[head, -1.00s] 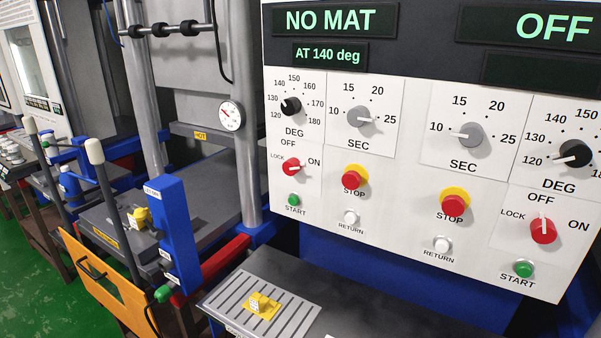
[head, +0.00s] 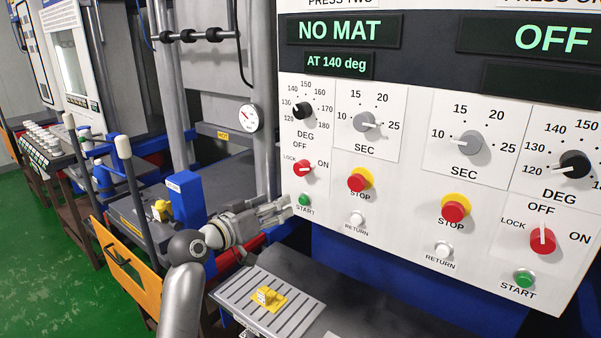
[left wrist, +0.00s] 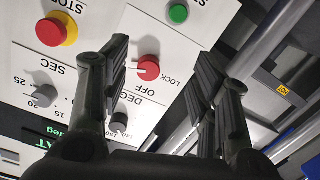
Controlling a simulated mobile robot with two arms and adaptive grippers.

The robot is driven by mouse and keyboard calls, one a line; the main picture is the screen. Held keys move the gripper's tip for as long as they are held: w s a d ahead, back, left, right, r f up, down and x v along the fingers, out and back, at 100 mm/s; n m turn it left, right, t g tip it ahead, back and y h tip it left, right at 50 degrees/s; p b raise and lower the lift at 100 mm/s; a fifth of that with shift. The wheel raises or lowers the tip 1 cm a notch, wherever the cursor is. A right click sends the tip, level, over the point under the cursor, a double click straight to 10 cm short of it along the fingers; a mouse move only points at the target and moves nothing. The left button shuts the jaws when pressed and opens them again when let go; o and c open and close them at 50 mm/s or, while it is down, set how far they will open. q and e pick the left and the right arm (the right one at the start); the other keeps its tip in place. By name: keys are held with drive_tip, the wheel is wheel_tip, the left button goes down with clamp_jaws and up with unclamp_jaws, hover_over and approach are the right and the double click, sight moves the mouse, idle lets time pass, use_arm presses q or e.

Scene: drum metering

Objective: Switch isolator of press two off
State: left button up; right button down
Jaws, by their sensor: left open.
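The red isolator knob of press two (head: 304,168) sits on the left part of the white panel, between the DEG dial and the green START button. Its white pointer is turned toward ON. It also shows in the left wrist view (left wrist: 149,68), upside down, between the fingers and apart from them. My left gripper (head: 284,208) is in front of the panel, just below and left of the knob in the head view. Its two fingers (left wrist: 160,66) are spread and empty. The press two display (head: 345,31) reads NO MAT. My right gripper is not in view.
The green START button (head: 304,200) and the red STOP button (head: 358,182) are close to the knob. Press one's isolator (head: 543,240) points to OFF, under a display reading OFF. A grey bench (head: 370,300) lies below the panel. A round gauge (head: 248,118) is at left.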

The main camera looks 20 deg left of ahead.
use_arm(q)
drive_tip(key=t, duration=0.1)
approach(299, 171)
drive_tip(key=s, duration=0.1)
drive_tip(key=p+x, duration=0.2)
drive_tip(key=x, duration=0.6)
drive_tip(key=shift+w+a+r, duration=0.1)
drive_tip(key=shift+w, duration=0.15)
drive_tip(key=shift+p+x, duration=0.3)
drive_tip(key=shift+x, duration=0.6)
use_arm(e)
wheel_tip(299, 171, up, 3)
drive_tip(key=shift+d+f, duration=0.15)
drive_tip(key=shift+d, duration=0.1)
use_arm(q)
drive_tip(key=shift+c, duration=1)
drive_tip(key=c, duration=0.8)
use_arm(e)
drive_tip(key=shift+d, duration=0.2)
